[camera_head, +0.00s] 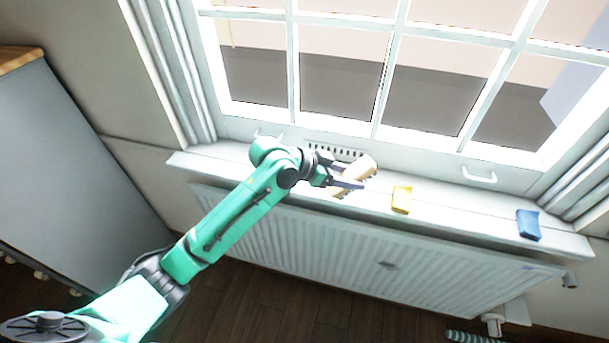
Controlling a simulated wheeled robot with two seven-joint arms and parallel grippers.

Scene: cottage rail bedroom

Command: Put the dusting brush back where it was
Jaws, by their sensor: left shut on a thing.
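My left gripper (349,177) is at the window sill, its arm reaching in from the lower left. It is shut on a pale tan dusting brush (364,166), which sits tilted between the fingers over the white window sill (450,211). Part of the brush is hidden by the fingers. I cannot tell whether the brush touches the sill. My right gripper is not in view.
A yellow block or sponge (402,199) stands on the sill just right of the brush. A blue one (528,224) lies farther right. A white radiator (380,262) is below, the window behind. A grey cabinet (70,160) stands at left.

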